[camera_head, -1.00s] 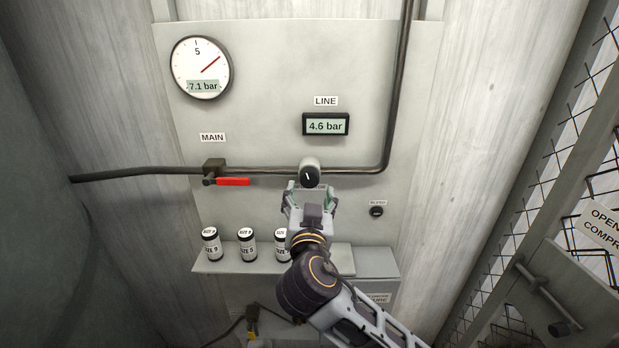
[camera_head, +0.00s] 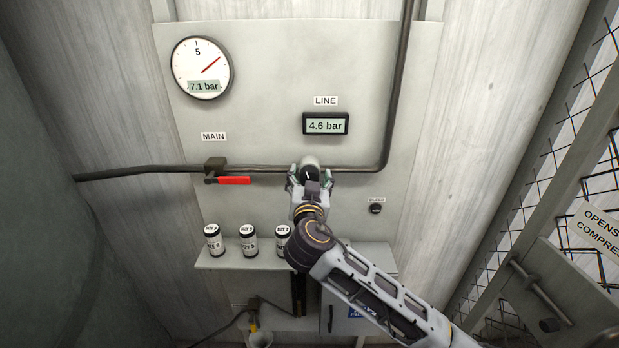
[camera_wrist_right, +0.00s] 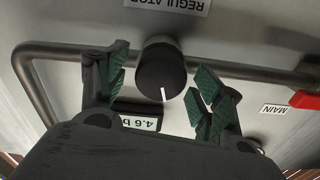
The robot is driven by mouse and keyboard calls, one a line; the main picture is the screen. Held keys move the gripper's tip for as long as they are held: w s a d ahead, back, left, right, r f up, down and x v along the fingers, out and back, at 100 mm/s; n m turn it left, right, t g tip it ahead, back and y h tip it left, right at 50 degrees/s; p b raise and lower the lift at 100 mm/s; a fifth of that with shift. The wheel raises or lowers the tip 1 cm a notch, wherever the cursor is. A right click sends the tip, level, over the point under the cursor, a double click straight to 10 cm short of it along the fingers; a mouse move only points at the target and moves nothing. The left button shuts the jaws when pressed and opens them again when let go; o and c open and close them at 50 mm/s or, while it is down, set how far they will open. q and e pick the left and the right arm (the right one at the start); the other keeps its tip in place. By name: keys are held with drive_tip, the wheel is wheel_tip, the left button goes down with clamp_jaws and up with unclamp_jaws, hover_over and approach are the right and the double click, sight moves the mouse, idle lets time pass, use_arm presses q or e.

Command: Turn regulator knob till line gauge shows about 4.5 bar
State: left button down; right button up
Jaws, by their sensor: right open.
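The black regulator knob (camera_wrist_right: 162,72) with a white pointer line sits between the spread green-padded fingers of my right gripper (camera_wrist_right: 160,92) in the right wrist view. The fingers stand apart from the knob on both sides. In the head view my right gripper (camera_head: 311,180) is open around the knob (camera_head: 310,166), which it partly covers. The line gauge (camera_head: 326,124) reads 4.6 bar; it shows upside down and partly hidden in the right wrist view (camera_wrist_right: 137,121). My left gripper is not in view.
A round main gauge (camera_head: 200,68) reads 7.1 bar. A red valve handle (camera_head: 234,180) lies along the pipe to the left. Several labelled canisters stand on a shelf (camera_head: 235,264) below. A small bleed knob (camera_head: 376,208) is at right. A mesh gate (camera_head: 560,220) stands far right.

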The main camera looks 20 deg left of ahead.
drive_tip(key=c, duration=1)
drive_tip(key=shift+a+r+n+b, duration=0.15)
drive_tip(key=shift+n+b, duration=0.35)
drive_tip(key=shift+b, duration=1.8)
drive_tip(key=o, duration=1)
drive_tip(key=shift+s+f, duration=0.15)
drive_tip(key=shift+f, duration=0.05)
